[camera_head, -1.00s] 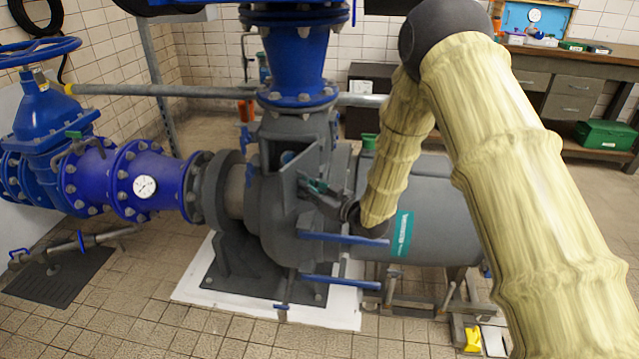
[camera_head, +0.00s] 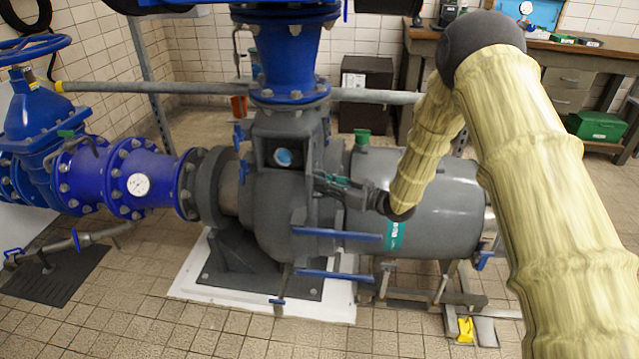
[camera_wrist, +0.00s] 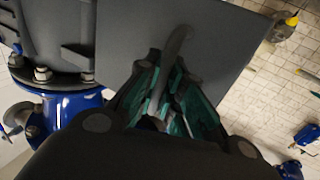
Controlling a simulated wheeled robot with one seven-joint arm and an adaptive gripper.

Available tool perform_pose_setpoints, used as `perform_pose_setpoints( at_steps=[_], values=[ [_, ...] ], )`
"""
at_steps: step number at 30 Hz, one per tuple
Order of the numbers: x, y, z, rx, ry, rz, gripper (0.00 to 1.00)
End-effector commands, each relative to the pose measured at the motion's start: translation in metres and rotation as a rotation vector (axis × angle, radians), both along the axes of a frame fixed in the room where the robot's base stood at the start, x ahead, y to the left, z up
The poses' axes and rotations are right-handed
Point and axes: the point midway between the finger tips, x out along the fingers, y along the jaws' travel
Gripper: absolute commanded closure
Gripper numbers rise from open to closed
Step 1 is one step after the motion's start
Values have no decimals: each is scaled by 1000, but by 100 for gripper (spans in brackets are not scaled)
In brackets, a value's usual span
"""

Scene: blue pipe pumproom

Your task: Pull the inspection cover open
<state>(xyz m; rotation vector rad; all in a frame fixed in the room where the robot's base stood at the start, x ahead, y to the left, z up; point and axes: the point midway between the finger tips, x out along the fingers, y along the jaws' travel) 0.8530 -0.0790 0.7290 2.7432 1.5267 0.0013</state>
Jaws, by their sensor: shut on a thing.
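The inspection cover is a flat dark grey plate on the grey pump housing (camera_head: 265,205). In the head view it stands swung out, nearly edge-on (camera_head: 312,160), at the right of the square opening. A round blue-and-white port (camera_head: 283,157) shows inside the opening. In the wrist view the cover (camera_wrist: 235,40) fills the upper middle, with a curved grey handle (camera_wrist: 178,42) on it. My gripper (camera_head: 322,182) is at the cover's right side, and its teal fingers (camera_wrist: 172,75) are shut on the handle. The handle's lower part is partly hidden between the fingers.
Blue levers (camera_head: 337,234) stick out just below my gripper. The grey motor (camera_head: 440,205) lies right of the pump, under my forearm. A grey horizontal pipe (camera_head: 180,88) runs behind. A workbench (camera_head: 560,60) stands at the back right. Tiled floor is clear in front.

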Motion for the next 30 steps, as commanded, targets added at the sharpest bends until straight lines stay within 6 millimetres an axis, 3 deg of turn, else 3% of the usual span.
perform_pose_setpoints(
  at_steps=[14, 15, 16, 30],
  values=[
    [1, -3, 2, 2, -2, -2, 100],
    [1, -3, 2, 2, -2, -2, 87],
    [1, -3, 2, 2, -2, -2, 82],
    [-4, -10, 1, 1, -1, -1, 81]
  ],
)
